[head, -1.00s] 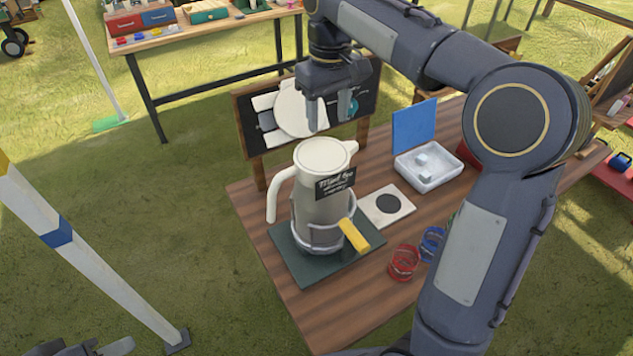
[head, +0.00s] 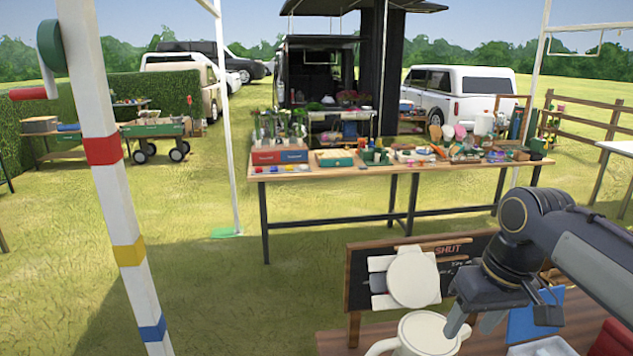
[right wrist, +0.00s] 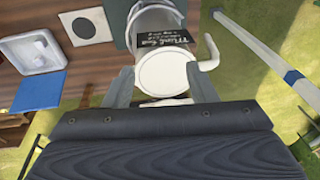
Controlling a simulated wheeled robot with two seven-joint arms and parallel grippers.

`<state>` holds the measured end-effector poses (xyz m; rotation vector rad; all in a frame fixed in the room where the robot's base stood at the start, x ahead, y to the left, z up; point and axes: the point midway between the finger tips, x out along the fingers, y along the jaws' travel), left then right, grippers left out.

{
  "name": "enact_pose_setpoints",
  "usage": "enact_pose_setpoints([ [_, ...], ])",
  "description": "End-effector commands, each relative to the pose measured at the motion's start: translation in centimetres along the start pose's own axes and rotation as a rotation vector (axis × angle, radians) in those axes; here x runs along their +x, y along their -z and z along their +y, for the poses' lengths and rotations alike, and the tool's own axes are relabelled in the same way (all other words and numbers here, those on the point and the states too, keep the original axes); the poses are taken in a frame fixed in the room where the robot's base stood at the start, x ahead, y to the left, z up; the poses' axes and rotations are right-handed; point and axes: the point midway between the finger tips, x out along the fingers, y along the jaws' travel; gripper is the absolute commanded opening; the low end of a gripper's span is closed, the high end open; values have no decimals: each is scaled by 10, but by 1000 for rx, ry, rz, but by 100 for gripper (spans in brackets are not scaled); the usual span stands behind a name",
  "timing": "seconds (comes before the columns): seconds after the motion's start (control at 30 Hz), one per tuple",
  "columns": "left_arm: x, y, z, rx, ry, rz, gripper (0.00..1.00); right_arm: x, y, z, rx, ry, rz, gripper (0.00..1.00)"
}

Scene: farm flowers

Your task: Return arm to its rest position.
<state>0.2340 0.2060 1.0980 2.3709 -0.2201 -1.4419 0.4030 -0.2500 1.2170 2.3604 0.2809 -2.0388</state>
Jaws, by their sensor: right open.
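My right gripper (head: 473,322) is at the lower right of the head view, pointing down, open and empty. It is over the near wooden table, close to the pale lidded jug (head: 425,338), which is cut off by the bottom edge. In the right wrist view the jug's round lid (right wrist: 165,72) shows between the two spread fingers, beyond their tips; I see no contact. A dark label with white writing (right wrist: 162,50) is on the jug. My left gripper is not in view.
A dark board (head: 360,285) with a pale round shape stands behind the jug. A striped pole (head: 118,220) stands at left. A laden table (head: 400,168) is farther back.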

Motion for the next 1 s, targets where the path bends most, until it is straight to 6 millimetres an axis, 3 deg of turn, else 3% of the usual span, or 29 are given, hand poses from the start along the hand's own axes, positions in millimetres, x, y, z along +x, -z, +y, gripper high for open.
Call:
enact_pose_setpoints([
  [0.03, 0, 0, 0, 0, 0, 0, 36, 2, -22, -1, 20, 20, 34, 52],
  [0.3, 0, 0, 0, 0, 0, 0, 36, 43, -116, -24, 143, 131, 214, 52],
  [0.5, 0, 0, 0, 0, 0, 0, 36, 81, -162, -44, 231, 186, 318, 52],
  [0.7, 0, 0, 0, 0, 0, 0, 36, 98, -178, -53, 270, 206, 361, 52],
  [1.0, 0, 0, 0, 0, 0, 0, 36, 100, -178, -54, 271, 207, 361, 52],
])
